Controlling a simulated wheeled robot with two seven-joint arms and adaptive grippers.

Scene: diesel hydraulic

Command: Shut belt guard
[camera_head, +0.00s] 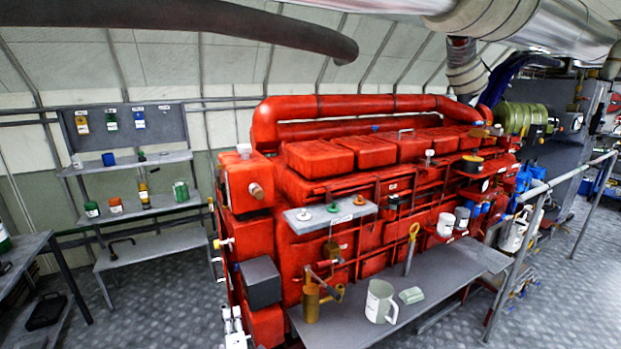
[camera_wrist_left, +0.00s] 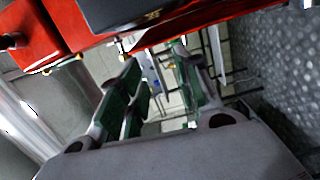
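A dark grey box-shaped cover (camera_head: 261,282) sits low on the near left end of the red engine (camera_head: 260,220). It may be the belt guard; I cannot tell how far open it stands. In the left wrist view a dark box (camera_wrist_left: 150,10) against red metal crosses the top. My left gripper (camera_head: 234,322) shows at the bottom of the head view, just left of and below the grey cover. In the left wrist view its green-padded fingers (camera_wrist_left: 155,62) are apart, with nothing between them. My right gripper is not in view.
A shelf rack (camera_head: 145,160) stands at the left. Bare floor (camera_head: 160,310) lies left of the engine. A handrail (camera_head: 560,180) runs at the right.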

